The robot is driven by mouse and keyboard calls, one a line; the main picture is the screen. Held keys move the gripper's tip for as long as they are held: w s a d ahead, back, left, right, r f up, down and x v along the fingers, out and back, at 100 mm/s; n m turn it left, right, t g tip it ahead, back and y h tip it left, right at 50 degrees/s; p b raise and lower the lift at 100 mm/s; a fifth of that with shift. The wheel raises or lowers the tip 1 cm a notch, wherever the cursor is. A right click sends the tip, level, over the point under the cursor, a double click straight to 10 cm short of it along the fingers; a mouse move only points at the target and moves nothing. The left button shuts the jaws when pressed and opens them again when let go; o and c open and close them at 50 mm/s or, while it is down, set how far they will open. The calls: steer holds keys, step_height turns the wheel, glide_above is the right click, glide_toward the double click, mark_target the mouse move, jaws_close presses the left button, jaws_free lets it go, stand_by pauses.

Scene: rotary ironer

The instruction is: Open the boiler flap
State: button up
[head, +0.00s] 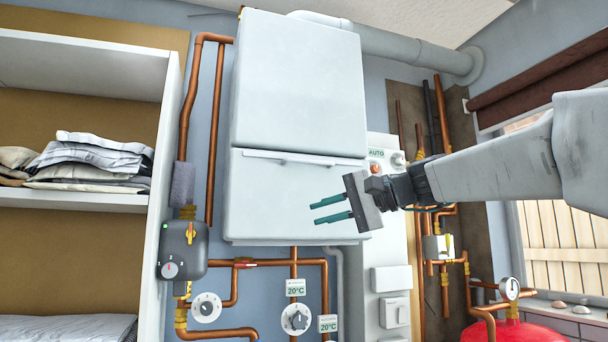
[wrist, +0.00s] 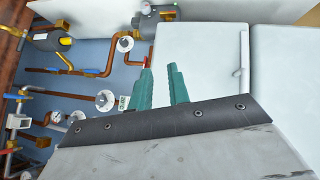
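The white boiler hangs on the wall in the head view, with a plain upper panel (head: 298,80). Below it is the boiler flap (head: 280,200), which looks shut, with a thin bar handle (head: 290,158) along its top edge. My gripper (head: 315,213) is open and empty, its two teal fingers pointing left in front of the flap's lower right part, below the handle. In the wrist view the open fingers (wrist: 160,64) show against the pipes and the flap's edge. The flap (wrist: 195,60) and its handle (wrist: 242,62) lie to their right, apart from them.
Copper pipes, dials (head: 296,319) and a grey pump (head: 181,249) are below and left of the boiler. A shelf (head: 85,200) with folded cloth stands at the left. A white control panel (head: 378,150) and a red tank (head: 515,331) are at the right.

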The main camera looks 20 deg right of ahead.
mark_target(313, 162)
steer(key=w+d+r+m+t+y, duration=0.1)
steer(key=w+d+r+t, duration=0.15)
steer(key=r, duration=0.35)
steer(key=w+d+r+t+y, duration=0.1)
steer(key=w+d+r+y, duration=0.15)
steer(key=r, duration=0.35)
steer(key=shift+h, duration=0.45)
steer(key=x, duration=0.5)
steer(key=shift+a+f, duration=0.25)
steer(key=shift+a, duration=0.1)
steer(key=shift+w+a+r, duration=0.1)
steer(key=shift+w+a, duration=0.25)
steer(key=shift+a, duration=0.05)
jaws_close()
